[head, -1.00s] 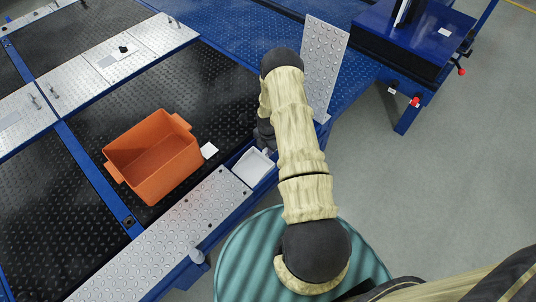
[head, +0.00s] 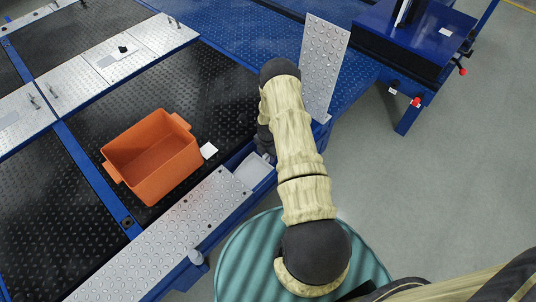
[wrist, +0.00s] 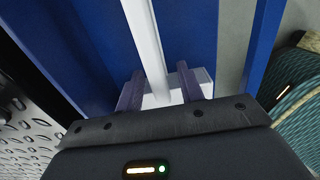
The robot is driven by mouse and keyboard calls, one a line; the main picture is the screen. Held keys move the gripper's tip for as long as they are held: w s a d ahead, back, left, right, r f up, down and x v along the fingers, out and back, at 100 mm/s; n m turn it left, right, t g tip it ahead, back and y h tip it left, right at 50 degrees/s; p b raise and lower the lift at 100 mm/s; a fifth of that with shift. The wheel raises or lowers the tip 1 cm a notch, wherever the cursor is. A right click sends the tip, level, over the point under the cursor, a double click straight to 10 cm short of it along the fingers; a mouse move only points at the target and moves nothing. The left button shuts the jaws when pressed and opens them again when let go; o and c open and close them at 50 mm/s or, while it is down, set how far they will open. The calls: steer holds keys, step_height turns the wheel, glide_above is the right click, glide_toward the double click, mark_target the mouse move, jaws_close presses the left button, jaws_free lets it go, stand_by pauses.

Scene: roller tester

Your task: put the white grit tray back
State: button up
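The white grit tray (head: 254,170) sits low in the gap of the blue frame, at the end of the silver tread plate and left of my arm in the head view. In the wrist view a narrow white part of the tray (wrist: 147,40) runs down between my fingers, with a wider white part near the fingertips. My gripper (wrist: 161,88) is open around it, with a visible space on both sides. In the head view my gripper is mostly hidden behind my forearm, beside the tray's right end.
The silver tread plate (head: 165,235) borders the tray.

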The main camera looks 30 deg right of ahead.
step_height(320, 180, up, 12)
steer(key=p, duration=0.3)
stand_by(0.3)
steer(key=shift+r, duration=0.2)
steer(key=s+a+r+m, duration=0.1)
steer(key=a+r+m, duration=0.2)
steer(key=r, duration=0.4)
steer(key=s+a+r+m+t, duration=0.1)
steer(key=s+a+r+m, duration=0.1)
steer(key=r+m, duration=0.35)
steer(key=s+a+r+m, duration=0.1)
steer(key=a+r+m, duration=0.15)
steer(key=r, duration=0.55)
steer(key=s+a+r+m, duration=0.4)
steer(key=s+r+m, duration=0.1)
steer(key=s, duration=0.2)
steer(key=s+a+r+m+t, duration=0.1)
steer(key=s+a+r+m, duration=0.2)
steer(key=s+r+m, duration=0.3)
steer(key=shift+s+a+r+t, duration=0.3)
steer(key=shift+s+a, duration=0.05)
steer(key=shift+s, duration=0.65)
